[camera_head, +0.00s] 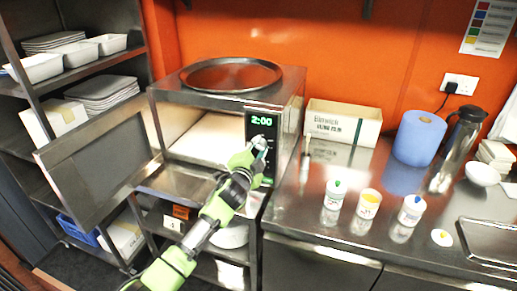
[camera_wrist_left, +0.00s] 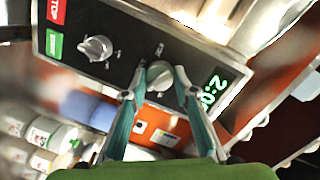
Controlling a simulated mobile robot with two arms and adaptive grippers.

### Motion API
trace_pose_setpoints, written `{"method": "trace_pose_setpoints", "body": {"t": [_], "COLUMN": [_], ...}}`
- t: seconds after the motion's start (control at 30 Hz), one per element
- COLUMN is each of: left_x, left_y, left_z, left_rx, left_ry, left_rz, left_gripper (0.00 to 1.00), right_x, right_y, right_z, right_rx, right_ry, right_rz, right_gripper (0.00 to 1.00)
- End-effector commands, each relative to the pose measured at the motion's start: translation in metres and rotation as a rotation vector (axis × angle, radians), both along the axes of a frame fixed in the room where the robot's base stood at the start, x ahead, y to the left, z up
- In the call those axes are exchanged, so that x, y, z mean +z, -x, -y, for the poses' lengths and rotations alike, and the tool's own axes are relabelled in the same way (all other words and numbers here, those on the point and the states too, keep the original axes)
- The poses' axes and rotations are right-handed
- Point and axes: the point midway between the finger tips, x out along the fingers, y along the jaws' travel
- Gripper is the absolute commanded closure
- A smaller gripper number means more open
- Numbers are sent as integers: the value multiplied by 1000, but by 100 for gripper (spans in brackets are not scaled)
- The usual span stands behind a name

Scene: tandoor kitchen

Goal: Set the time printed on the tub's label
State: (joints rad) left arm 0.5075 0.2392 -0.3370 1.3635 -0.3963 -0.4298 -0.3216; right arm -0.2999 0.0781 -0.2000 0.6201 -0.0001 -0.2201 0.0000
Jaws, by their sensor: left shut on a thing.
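My left gripper (camera_head: 257,146) is at the control panel, shut on the knob nearest the display (camera_wrist_left: 159,73). A second knob (camera_wrist_left: 95,48) is free beside it. Three white tubs stand on the counter: one with a green mark (camera_head: 334,196), one with a yellow top (camera_head: 368,205), one with a blue mark (camera_head: 412,210). Their label print is too small to read. My right gripper is out of view.
A round tray (camera_head: 231,74) lies on top of the microwave. A cardboard box (camera_head: 342,122), blue roll (camera_head: 419,138) and steel flask (camera_head: 458,147) stand at the back right. A loose lid (camera_head: 441,238) lies on the counter. A shelf with dishes (camera_head: 70,53) is at left.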

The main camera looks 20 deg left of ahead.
Motion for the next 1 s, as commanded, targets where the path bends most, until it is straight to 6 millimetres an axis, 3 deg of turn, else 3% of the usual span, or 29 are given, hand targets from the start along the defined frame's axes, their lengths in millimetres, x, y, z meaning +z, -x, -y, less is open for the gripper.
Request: {"method": "trace_pose_setpoints", "body": {"t": [0.6,0.63,0.7,1.0], "left_x": [-1,-1,-1,0], "left_y": [0,0,0,0], "left_z": [0,0,0,0], "left_rx": [1,1,1,0], "left_ry": [-45,-45,-44,-44], "left_rz": [-1,-1,-1,1], "left_gripper": [95,71,56,56], "right_x": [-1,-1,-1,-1], "right_y": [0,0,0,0], "right_z": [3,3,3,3], "right_rx": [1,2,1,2], "right_ry": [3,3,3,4], "right_rz": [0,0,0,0], "right_gripper": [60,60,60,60]}}
